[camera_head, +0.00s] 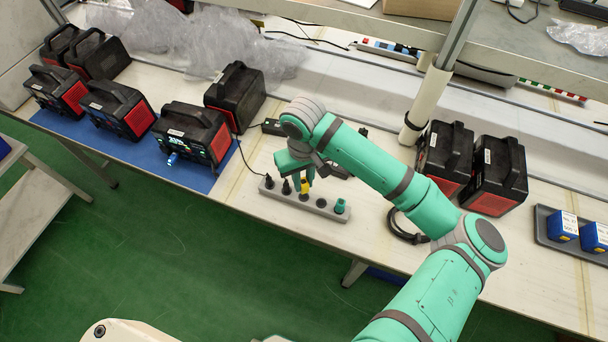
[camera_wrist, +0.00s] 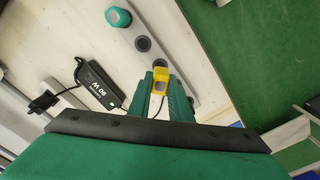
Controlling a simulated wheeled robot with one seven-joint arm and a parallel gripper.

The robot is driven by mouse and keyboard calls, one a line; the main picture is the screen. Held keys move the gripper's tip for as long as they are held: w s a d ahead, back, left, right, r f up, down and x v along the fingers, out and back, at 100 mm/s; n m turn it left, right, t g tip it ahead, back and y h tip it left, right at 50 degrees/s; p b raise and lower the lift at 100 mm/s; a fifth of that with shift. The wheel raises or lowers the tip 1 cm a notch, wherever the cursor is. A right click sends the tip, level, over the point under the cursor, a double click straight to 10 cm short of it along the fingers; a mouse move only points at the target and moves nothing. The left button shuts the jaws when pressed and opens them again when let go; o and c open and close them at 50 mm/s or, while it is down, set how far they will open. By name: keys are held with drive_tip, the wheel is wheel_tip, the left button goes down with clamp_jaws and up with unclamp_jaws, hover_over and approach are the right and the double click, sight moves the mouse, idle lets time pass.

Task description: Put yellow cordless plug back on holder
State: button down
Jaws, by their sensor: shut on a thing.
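The yellow cordless plug (camera_wrist: 161,78) is between the fingers of my gripper (camera_wrist: 160,100), which is shut on it. In the head view the plug (camera_head: 304,187) shows as a small yellow piece below my gripper (camera_head: 297,172), over the grey holder strip (camera_head: 322,212). The holder (camera_wrist: 172,60) runs past the plug in the wrist view, with round dark sockets beside it. Black plugs (camera_head: 286,187) stand at the holder's left end, and a green plug (camera_head: 340,206) stands at its right end. I cannot tell whether the yellow plug is seated in a socket.
A black power adapter (camera_wrist: 101,83) with a cable lies beside the holder. Several black-and-red power stations (camera_head: 192,133) stand on the left, and two (camera_head: 497,175) on the right. A black cable loop (camera_head: 407,226) lies right of the holder. A metal post (camera_head: 430,98) rises behind my arm.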

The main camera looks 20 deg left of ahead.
drive_tip(key=shift+w+f, duration=0.1)
drive_tip(key=shift+f, duration=2)
drive_tip(key=shift+d+f, duration=0.1)
drive_tip(key=c, duration=1.5)
unclamp_jaws()
drive_tip(key=shift+a, duration=0.25)
drive_tip(key=shift+c, duration=0.2)
drive_tip(key=shift+d, duration=0.25)
wheel_tip(320, 180, up, 11)
drive_tip(key=shift+f, duration=0.1)
